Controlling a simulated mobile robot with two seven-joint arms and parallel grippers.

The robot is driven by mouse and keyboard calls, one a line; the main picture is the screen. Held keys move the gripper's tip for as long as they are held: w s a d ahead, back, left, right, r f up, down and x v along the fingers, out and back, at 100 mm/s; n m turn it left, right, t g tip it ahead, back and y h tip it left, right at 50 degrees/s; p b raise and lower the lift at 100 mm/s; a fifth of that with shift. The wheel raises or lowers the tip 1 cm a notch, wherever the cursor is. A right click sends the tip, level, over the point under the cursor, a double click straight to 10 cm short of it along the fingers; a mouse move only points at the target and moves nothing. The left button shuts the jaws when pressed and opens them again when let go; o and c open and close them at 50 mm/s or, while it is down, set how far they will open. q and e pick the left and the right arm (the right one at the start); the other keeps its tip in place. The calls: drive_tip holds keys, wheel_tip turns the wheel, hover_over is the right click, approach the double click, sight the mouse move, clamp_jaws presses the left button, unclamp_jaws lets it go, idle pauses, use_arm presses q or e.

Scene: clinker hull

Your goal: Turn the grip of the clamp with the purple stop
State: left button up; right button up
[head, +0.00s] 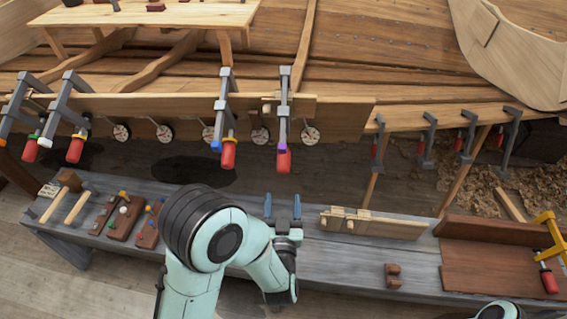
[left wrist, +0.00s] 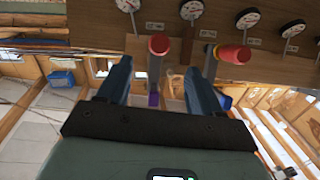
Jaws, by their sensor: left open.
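The clamp with the purple stop (head: 283,147) hangs on the plank edge in the middle of the head view. Its red grip (head: 284,161) points down below the stop. In the left wrist view the red grip (left wrist: 159,45) shows end-on, with the purple stop (left wrist: 153,99) behind it. My left gripper (head: 283,200) is open and empty, below the grip and apart from it, fingers pointing up. In the left wrist view the grip lines up between the fingertips (left wrist: 158,66). My right gripper is not in view.
A clamp with a blue stop (head: 216,147) hangs close to the left; its red grip (left wrist: 232,54) lies just beyond my right-hand finger in the wrist view. Round dials (head: 310,135) line the plank. The bench (head: 335,260) below holds mallets (head: 76,207) and wooden blocks (head: 393,275).

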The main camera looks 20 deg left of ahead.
sight(283, 173)
use_arm(q)
drive_tip(key=p+x, duration=0.1)
drive_tip(key=x, duration=1.2)
drive_tip(key=shift+w, duration=0.2)
drive_tip(key=c, duration=1)
drive_tip(key=shift+y, duration=0.3)
drive_tip(key=m+y, duration=0.1)
drive_tip(key=m+y+p, duration=0.1)
drive_tip(key=m, duration=0.1)
drive_tip(key=shift+s+a+r+g, duration=0.15)
drive_tip(key=shift+a+g, duration=0.05)
drive_tip(key=shift+g, duration=0.2)
drive_tip(key=shift+a+m+y+p, duration=0.1)
drive_tip(key=shift+m+y+p, duration=0.55)
drive_tip(key=shift+m+y, duration=0.45)
